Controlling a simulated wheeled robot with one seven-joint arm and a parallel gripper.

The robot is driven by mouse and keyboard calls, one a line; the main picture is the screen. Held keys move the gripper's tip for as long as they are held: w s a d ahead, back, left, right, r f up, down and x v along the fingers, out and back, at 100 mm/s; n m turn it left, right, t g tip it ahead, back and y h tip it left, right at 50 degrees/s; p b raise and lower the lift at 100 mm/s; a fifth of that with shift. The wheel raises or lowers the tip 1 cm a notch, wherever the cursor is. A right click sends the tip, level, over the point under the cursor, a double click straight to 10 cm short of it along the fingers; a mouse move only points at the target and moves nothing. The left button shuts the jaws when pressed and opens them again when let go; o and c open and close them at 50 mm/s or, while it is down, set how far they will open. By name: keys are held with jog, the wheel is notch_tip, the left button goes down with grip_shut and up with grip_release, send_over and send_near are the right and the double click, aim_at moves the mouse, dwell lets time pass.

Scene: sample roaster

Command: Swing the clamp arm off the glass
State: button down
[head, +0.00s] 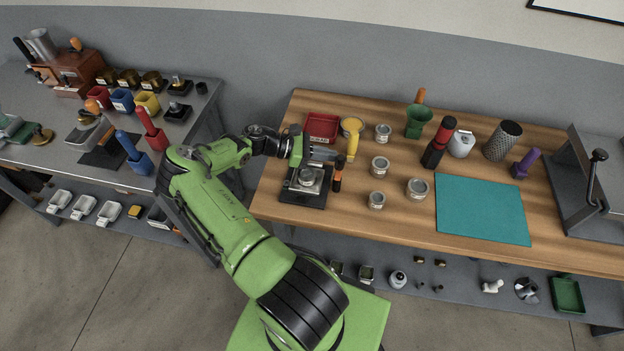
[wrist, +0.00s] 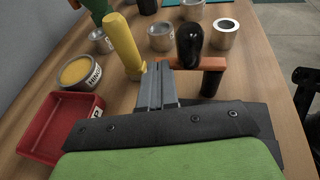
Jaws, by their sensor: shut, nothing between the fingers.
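The clamp device stands on the wooden bench, with a black base (head: 300,197) and a silver top holding a round, glassy piece (head: 309,178). An upright black and orange part (head: 338,181), seemingly the clamp arm's handle, stands at its right side. In the wrist view an orange bar (wrist: 207,63) with a black knob (wrist: 189,44) lies just beyond my fingertips; the glass is hidden there. My gripper (head: 333,157) is shut and empty, reaching right above the far side of the device. Its fingers (wrist: 160,70) are close to the orange bar; contact cannot be told.
A red tray (head: 322,127), a yellow-handled tool (head: 353,143) and several tins (head: 379,166) stand close behind and right of the device. A teal mat (head: 483,208) lies farther right. Free bench lies in front of the tins.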

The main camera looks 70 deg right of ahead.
dwell(0.4)
jog(key=v, duration=1.5)
jog(key=shift+w+r, duration=0.2)
jog(key=shift+w, duration=0.05)
jog(key=shift+a, duration=0.1)
